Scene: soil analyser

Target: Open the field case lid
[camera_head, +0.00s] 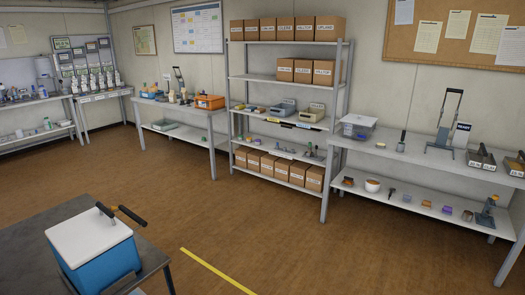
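A blue box with a white lid (92,232) stands on the dark table at the lower left; its lid looks shut. An orange case (209,102) sits on the far table by the back wall and looks closed. I cannot tell from this view which of the two is the field case. Neither of my grippers shows.
The dark table (38,232) fills the lower left corner. A shelf rack (284,79) with cardboard boxes stands at the back, and a long bench (425,152) with tools runs along the right. The brown floor between is open, with a yellow line (215,271).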

